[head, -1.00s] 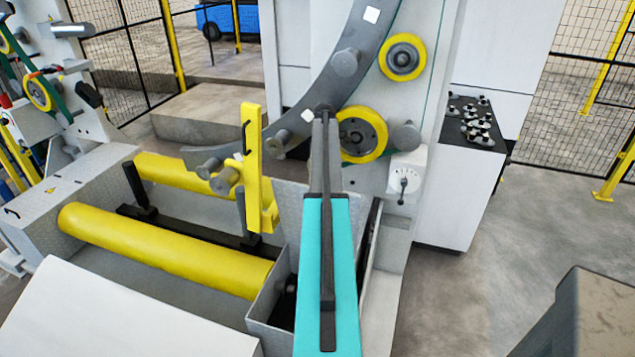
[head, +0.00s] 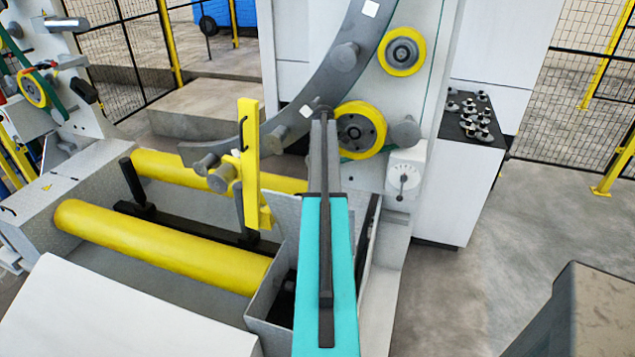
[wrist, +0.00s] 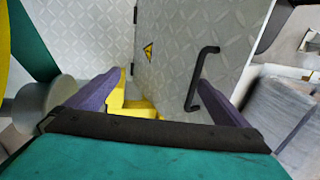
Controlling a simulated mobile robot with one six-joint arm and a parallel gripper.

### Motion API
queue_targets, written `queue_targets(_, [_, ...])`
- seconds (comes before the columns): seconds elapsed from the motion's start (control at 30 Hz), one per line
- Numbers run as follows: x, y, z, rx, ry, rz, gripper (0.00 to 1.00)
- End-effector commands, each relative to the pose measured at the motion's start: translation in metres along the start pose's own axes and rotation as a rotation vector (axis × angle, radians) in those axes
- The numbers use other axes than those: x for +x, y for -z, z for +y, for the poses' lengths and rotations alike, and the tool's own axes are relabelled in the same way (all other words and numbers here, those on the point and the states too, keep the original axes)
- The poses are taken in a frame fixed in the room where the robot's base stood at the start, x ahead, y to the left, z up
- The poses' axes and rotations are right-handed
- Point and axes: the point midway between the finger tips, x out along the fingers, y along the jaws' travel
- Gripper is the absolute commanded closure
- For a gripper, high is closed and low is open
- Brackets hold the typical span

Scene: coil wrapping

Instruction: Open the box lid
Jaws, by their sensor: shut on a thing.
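The box (head: 268,294) is an open-topped grey metal box at the right end of the yellow rollers, with a dark inside. In the wrist view, a grey diamond-plate lid (wrist: 172,80) with a yellow warning sign and a black bar handle (wrist: 193,85) stands in front of my gripper (wrist: 162,80). The purple fingers are spread, with the handle between them, close to the right finger. My gripper is shut on the handle; the exact contact is hard to see. In the head view my turquoise arm hides the gripper and most of the lid.
A yellow post (head: 249,165) and yellow rollers (head: 160,245) lie left of my arm. A curved grey ring (head: 335,85) and yellow wheels (head: 360,130) stand behind it. A white cabinet (head: 440,195) is at right.

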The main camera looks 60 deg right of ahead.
Motion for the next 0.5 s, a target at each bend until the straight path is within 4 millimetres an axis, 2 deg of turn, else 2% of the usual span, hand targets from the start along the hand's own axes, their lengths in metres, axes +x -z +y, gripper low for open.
queue_targets(0.03, [0.012, -0.007, 0.011, 0.005, -0.020, -0.010, 0.18])
queue_targets(0.17, [0.004, -0.006, 0.010, 0.004, -0.020, -0.010, 0.28])
queue_targets(0.27, [-0.005, -0.006, 0.009, 0.003, -0.020, -0.009, 0.49])
queue_targets(0.33, [-0.015, -0.006, 0.008, 0.003, -0.019, -0.009, 0.72])
queue_targets(0.5, [-0.041, -0.005, 0.005, 0.002, -0.017, -0.006, 0.72])
